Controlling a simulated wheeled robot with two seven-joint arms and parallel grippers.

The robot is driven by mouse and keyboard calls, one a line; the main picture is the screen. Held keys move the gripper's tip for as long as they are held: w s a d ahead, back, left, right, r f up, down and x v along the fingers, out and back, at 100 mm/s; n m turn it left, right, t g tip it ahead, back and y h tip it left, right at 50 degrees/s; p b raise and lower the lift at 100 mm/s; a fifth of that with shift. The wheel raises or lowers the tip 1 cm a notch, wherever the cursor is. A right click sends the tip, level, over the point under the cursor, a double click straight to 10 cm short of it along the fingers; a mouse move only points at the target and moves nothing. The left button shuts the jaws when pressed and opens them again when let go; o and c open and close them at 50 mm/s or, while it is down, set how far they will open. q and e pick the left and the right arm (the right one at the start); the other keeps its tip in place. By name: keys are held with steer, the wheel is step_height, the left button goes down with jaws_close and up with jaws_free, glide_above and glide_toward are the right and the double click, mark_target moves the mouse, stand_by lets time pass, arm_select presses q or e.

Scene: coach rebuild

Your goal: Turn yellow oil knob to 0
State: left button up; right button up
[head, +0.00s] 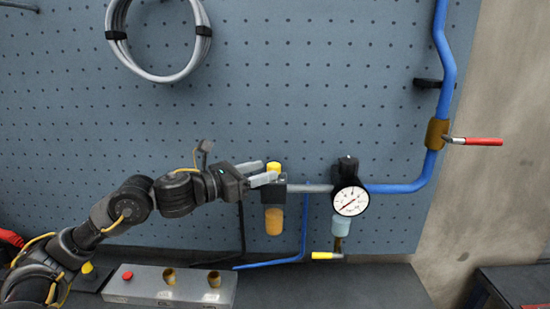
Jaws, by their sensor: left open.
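The yellow oil knob (273,167) sits on top of the dark oiler body, which is mounted in the grey pipe line on the pegboard. An amber bowl (274,221) hangs below that body. My left gripper (268,176) comes in from the left with its jaws open, its pale fingers level with the knob's lower part. The fingertips overlap the knob's left side in the picture; I cannot tell whether they touch it. No number or mark on the knob is readable. My right gripper is not in view.
A pressure gauge (350,201) stands right of the oiler, with a yellow-handled valve (327,256) below. A blue pipe (400,187) runs right and up to a red-handled valve (480,141). A grey control box (170,286) sits on the bench. Pegboard above the knob is clear.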

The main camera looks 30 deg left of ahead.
mark_target(268, 170)
arm_select(q)
steer(key=shift+p+x, duration=0.7)
steer(key=shift+x, duration=1.45)
steer(key=shift+s, duration=0.1)
